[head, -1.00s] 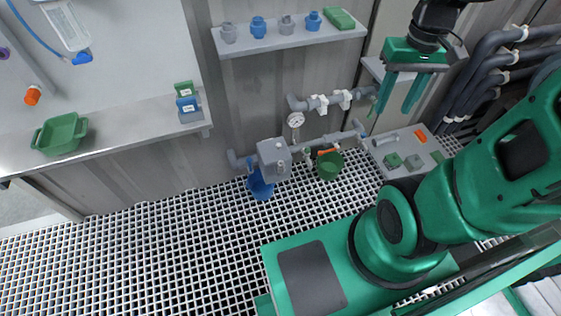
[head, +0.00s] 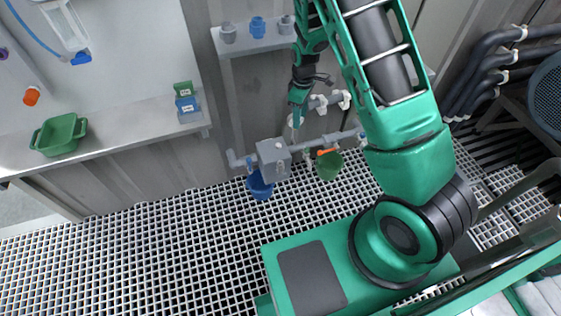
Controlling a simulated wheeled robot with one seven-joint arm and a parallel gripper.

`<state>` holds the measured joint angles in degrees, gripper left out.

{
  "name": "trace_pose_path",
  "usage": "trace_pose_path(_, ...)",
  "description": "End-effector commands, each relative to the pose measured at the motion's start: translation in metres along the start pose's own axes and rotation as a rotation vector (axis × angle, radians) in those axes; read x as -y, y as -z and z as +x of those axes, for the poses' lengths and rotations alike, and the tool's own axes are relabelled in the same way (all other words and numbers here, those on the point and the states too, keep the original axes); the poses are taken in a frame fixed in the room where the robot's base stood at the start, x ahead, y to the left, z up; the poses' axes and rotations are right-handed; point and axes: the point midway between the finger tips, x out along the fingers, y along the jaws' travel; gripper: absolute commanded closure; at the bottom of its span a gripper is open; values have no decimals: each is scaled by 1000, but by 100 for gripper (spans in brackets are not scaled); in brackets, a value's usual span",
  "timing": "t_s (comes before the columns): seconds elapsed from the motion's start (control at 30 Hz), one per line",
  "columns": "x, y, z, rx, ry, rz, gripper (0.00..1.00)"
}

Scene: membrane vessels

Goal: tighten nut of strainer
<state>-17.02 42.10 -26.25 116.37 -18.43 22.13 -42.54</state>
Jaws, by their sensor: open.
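The strainer seems to be part of the grey pipework low on the back wall, beside a grey box-shaped unit (head: 273,158) with a blue bowl (head: 260,186) under it. I cannot make out its nut at this size. My gripper (head: 296,122) points down in front of the wall, just above the pipe run and near the pressure gauge, which it mostly covers. Its fingers are seen nearly edge-on, and nothing shows between them. A green bucket (head: 329,165) hangs under the pipe to the right, with an orange handle (head: 327,151) above it.
A wall shelf (head: 250,44) with grey and blue fittings is above, partly behind my arm. A left bench (head: 110,140) holds a green tray (head: 60,134) and small boxes (head: 187,103). The grating floor (head: 150,250) is clear. Dark pipes (head: 500,60) line the right.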

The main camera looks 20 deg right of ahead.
Motion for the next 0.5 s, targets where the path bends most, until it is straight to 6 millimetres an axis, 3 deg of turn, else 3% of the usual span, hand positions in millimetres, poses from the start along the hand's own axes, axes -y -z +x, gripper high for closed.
trace_pose_path(0.03, 3, 10, 24, 8, 2, -59, 58)
trace_pose_path(0.1, 8, 23, 52, 9, 3, -139, 58)
trace_pose_path(0.3, 24, 48, 121, 7, 8, -333, 58)
trace_pose_path(0.5, 35, 58, 156, 3, 12, -437, 58)
